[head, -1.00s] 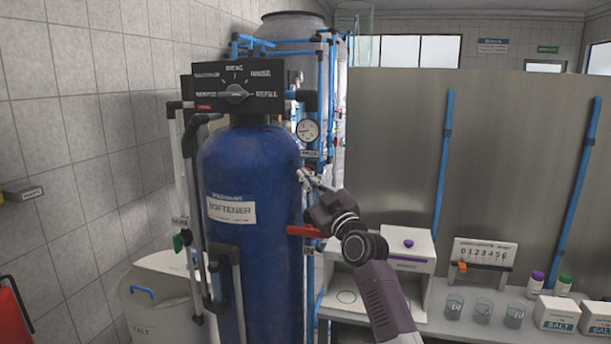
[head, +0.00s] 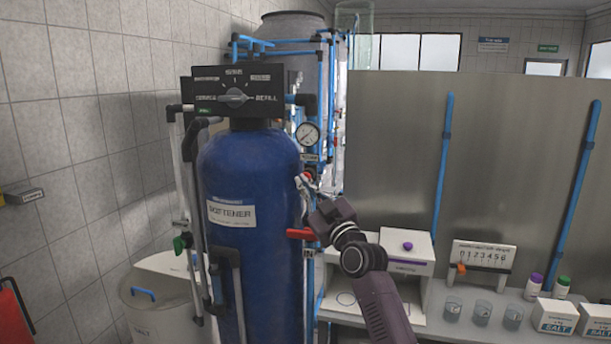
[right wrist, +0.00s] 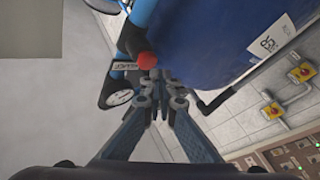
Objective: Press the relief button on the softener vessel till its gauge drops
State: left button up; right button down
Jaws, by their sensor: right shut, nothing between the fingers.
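The softener vessel (head: 250,180) is a tall blue tank with a white label and a black control head (head: 234,93). Its round gauge (head: 308,134) is at the upper right; the needle reading is too small to tell. Below it is the red relief button (head: 308,176), which also shows as a red ball-like cap in the right wrist view (right wrist: 146,62). My right gripper (head: 300,182) is shut and empty, its tips close beside the button; in the wrist view the tips (right wrist: 161,78) sit just below the cap. I cannot tell whether they touch it. My left gripper is out of view.
A red valve handle (head: 301,234) sticks out just below my right gripper. Blue pipes (head: 326,100) rise behind the gauge. A bench with a white box (head: 408,252), beakers (head: 482,312) and salt boxes (head: 555,315) stands to the right. A salt bin (head: 155,300) stands left.

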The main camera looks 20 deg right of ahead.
jog(key=shift+s+a, duration=0.1)
jog(key=s+a+p, duration=0.1)
jog(key=s+p, duration=0.1)
jog(key=s+a+p, duration=0.1)
jog(key=s, duration=0.1)
jog(key=shift+a+p, duration=0.35)
jog(key=shift+p, duration=0.05)
dwell(0.4)
